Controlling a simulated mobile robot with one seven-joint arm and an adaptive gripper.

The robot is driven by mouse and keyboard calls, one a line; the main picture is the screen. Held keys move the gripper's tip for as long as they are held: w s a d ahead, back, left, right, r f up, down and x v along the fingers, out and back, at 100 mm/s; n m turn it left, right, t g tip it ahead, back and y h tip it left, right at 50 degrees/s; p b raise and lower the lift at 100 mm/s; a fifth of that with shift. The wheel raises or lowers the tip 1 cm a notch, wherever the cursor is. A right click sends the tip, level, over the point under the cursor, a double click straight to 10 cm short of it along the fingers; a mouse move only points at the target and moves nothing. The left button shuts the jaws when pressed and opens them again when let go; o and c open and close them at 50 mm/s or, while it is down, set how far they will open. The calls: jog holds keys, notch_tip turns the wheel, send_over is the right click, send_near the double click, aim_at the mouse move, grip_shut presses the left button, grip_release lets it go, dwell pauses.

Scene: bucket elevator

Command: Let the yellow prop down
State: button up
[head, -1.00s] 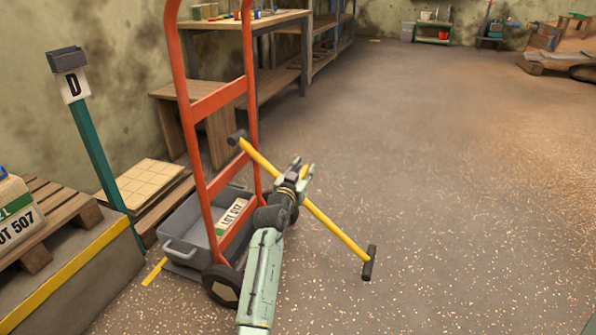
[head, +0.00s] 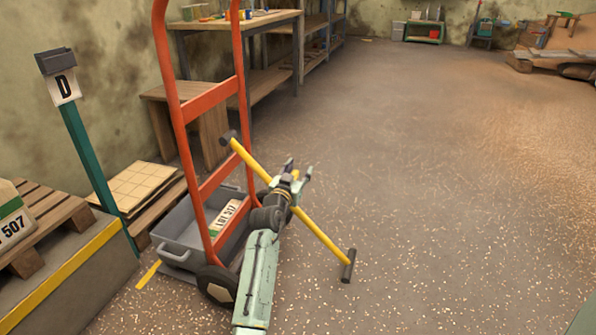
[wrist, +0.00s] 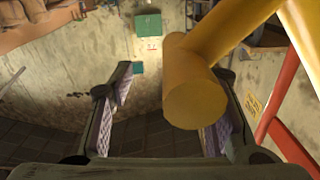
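The yellow prop (head: 320,236) is a bar with a dark crosspiece at each end. It slants from beside the orange hand truck (head: 197,125) at upper left to a low end at right, near or on the floor. My gripper (head: 298,170) is at the prop's middle, its fingers pointing up and away. In the wrist view my gripper's (wrist: 165,105) fingers are apart. A thick yellow stub of the prop (wrist: 195,100) shows in front of the right finger, partly hiding it. I cannot tell whether they touch.
A grey bin (head: 180,233) labelled LOT 517 sits at the hand truck's foot. A green post (head: 92,160) with sign D and a pallet (head: 45,210) are at left. A workbench (head: 240,22) stands behind. The floor (head: 430,170) to the right is clear.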

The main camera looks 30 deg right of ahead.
jog(key=shift+r, duration=0.2)
notch_tip(320, 180, up, 10)
dwell(0.6)
jog(key=shift+a+f, duration=0.1)
jog(key=shift+a, duration=0.05)
dwell(0.3)
